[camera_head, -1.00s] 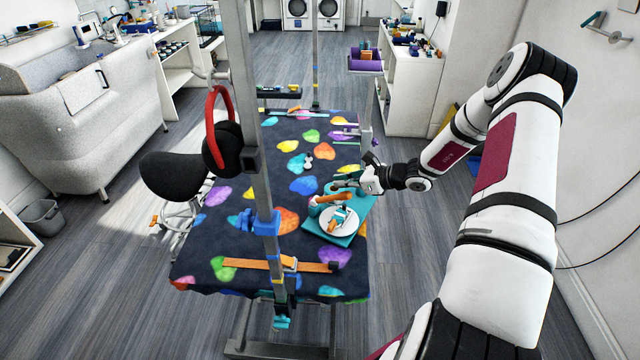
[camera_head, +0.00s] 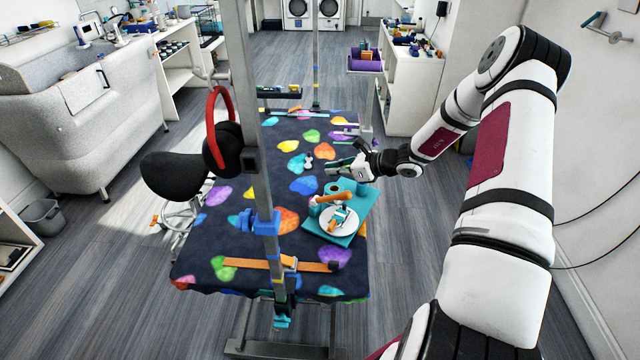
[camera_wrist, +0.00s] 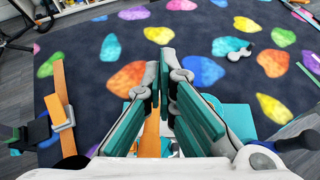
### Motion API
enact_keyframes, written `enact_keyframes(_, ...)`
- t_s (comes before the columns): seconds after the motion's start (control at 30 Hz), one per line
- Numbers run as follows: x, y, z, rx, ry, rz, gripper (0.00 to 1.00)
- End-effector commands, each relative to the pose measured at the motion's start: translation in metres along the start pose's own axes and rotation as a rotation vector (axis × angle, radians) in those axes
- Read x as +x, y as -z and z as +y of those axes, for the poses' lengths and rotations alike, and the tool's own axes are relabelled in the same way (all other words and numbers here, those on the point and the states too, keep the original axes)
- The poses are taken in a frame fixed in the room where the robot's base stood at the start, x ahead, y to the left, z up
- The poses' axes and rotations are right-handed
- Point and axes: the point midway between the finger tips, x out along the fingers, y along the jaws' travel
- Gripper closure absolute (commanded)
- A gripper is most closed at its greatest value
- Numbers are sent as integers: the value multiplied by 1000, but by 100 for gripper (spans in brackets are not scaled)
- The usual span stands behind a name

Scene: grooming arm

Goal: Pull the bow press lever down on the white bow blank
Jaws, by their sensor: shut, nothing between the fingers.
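The bow press stands on a teal board (camera_head: 358,212) at the right edge of the table. Its orange lever (camera_head: 334,198) slopes above a round white plate (camera_head: 328,226). Small teal, orange and white pieces lie on the plate; I cannot tell which is the white bow blank. My gripper (camera_head: 332,170) is shut and empty, above and beyond the press, apart from the lever in the head view. In the wrist view my fingers (camera_wrist: 162,75) partly hide the press; an orange bar, probably the lever (camera_wrist: 152,132), shows between them.
The grooming table (camera_head: 225,240) has a dark cover with bright patches. A grey post (camera_head: 262,150) with a blue clamp rises in front of it. An orange strap (camera_head: 245,263) lies along the near side. A bone-shaped grey item (camera_head: 308,162) lies near my gripper.

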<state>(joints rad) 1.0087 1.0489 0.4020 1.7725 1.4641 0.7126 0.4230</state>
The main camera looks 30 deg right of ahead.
Motion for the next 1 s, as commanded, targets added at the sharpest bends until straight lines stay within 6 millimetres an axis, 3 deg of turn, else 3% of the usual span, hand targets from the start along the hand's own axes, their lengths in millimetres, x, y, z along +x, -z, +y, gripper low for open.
enact_keyframes(0.4, 10, -32, 0, -1, -1, 0, 100)
enact_keyframes(0.67, 10, -34, 0, 0, -1, 0, 100)
enact_keyframes(0.8, 10, -33, 0, 0, -1, 0, 77)
enact_keyframes(1.0, 10, -33, 0, 0, 0, 0, 77)
